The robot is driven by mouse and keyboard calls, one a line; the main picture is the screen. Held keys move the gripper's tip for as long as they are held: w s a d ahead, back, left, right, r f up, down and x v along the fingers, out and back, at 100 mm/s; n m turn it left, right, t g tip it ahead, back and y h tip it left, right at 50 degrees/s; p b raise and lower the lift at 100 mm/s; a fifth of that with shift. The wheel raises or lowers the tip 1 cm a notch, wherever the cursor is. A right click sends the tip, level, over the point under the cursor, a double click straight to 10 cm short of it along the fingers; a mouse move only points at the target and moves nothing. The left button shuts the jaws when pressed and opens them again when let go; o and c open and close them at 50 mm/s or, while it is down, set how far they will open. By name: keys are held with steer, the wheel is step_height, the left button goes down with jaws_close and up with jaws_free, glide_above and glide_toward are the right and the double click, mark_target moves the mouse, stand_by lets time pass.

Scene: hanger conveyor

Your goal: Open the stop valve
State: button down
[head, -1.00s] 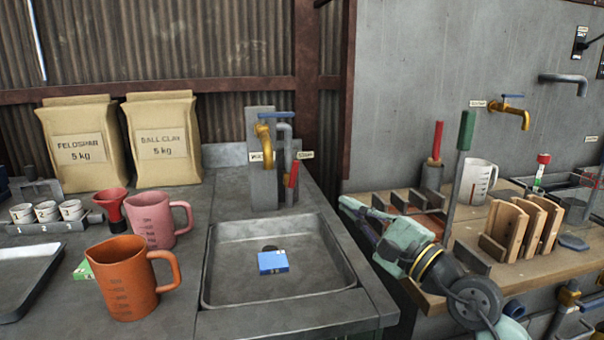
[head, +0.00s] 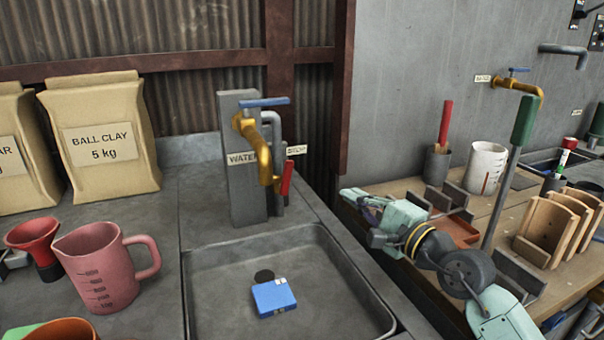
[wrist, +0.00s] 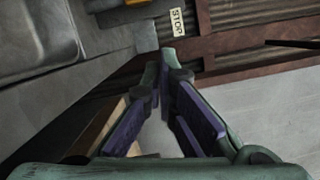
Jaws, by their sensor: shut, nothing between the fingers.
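A small STOP label (head: 297,149) sits beside the grey pipe stand behind the sink, and it also shows in the wrist view (wrist: 177,20). A red handle (head: 287,178), probably the stop valve's, stands nearly upright just below the label, tilted slightly. The valve body is largely hidden behind the brass tap (head: 262,150), which has a blue lever (head: 265,102) on top. My gripper (head: 350,194) is shut and empty, right of the sink and apart from the red handle. The wrist view shows its closed fingers (wrist: 163,68); the red handle is not visible there.
The sink (head: 200,300) holds a blue box (head: 273,298). A pink jug (head: 95,268) stands left of it. A wooden bench (head: 500,205) with a green-handled upright lever (head: 524,122) is close to my arm. A gap separates counter and bench.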

mark_target(285, 176)
steer(key=w+a+r+p, duration=0.1)
steer(key=w+a+p, duration=0.5)
steer(key=a+p, duration=0.3)
steer(key=shift+r+p, duration=0.25)
steer(key=shift+p, duration=0.1)
steer(key=shift+s+a+r+n+b, duration=0.2)
steer(key=shift+a+n+b, duration=0.2)
steer(key=shift+b, duration=1.15)
steer(key=shift+s+a+r+n+b, duration=0.2)
steer(key=shift+n+b, duration=0.3)
steer(key=shift+b, duration=1)
